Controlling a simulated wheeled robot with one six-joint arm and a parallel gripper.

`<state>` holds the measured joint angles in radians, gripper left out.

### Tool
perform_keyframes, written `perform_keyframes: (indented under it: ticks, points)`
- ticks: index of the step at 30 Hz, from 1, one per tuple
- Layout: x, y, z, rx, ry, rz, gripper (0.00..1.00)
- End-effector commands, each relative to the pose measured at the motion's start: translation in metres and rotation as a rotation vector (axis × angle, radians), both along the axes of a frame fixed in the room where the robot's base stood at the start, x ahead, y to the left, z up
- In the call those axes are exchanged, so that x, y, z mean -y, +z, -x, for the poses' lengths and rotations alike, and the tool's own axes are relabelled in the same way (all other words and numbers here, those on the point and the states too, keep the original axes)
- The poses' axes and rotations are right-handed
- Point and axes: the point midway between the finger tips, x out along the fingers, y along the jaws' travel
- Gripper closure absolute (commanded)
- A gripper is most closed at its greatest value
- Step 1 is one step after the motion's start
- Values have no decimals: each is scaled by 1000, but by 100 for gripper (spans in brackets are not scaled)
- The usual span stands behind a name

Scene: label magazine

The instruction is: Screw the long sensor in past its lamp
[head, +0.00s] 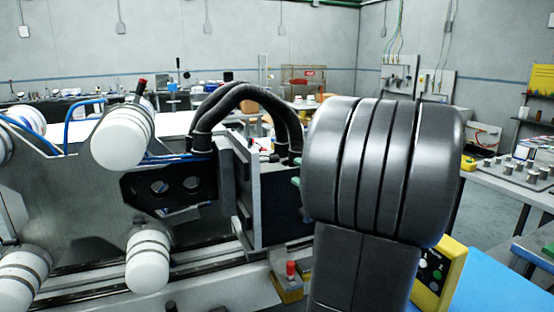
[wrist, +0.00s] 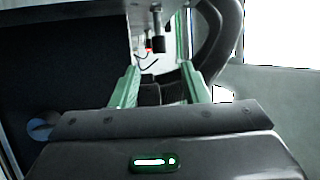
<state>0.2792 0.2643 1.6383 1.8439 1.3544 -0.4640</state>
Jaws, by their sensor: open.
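In the head view my dark arm hides most of the gripper, and I cannot make out the sensors.
In the head view, a machine with white rollers (head: 121,140) stands left. Black hoses (head: 235,98) arch over its upright plate (head: 246,190); a hose (wrist: 211,45) also curves right of my fingers. A red-topped button box (head: 291,283) and yellow control box (head: 440,272) are near my arm.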

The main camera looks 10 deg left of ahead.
Motion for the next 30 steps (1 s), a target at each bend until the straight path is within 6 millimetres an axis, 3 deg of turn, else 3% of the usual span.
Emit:
perform_keyframes:
  ticks: [9,15,28,30]
  points:
    - [-53,12,-33,-1,5,2,59]
    - [-74,16,-47,-2,3,2,59]
    - [-81,16,-52,-2,0,1,59]
    - [-81,17,-52,-2,0,1,72]
